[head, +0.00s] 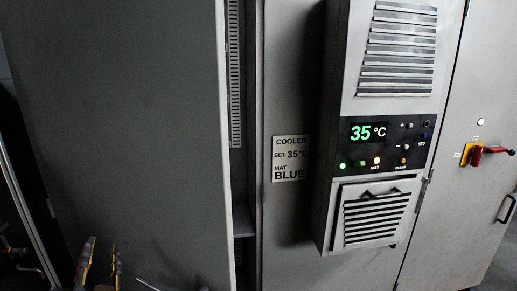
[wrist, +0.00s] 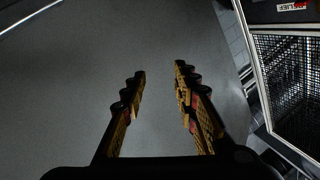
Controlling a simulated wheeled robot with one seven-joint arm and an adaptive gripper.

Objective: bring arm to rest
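My gripper (wrist: 160,82) is open in the wrist view. Its two yellow-and-black fingers stand apart with nothing between them, in front of a plain grey surface (wrist: 75,75). In the head view the fingertips of my gripper (head: 102,262) show at the lower left, in front of a large grey panel (head: 130,120). The rest of the arm is below the picture or hidden there. I cannot tell whether the fingers touch the panel.
A cooler unit (head: 385,130) reading 35 °C is mounted on the grey cabinet, beside a label (head: 291,158) saying "SET 35°C, MAT BLUE". A red-handled switch (head: 484,153) is at right. A mesh-filled frame (wrist: 285,85) stands at right in the wrist view.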

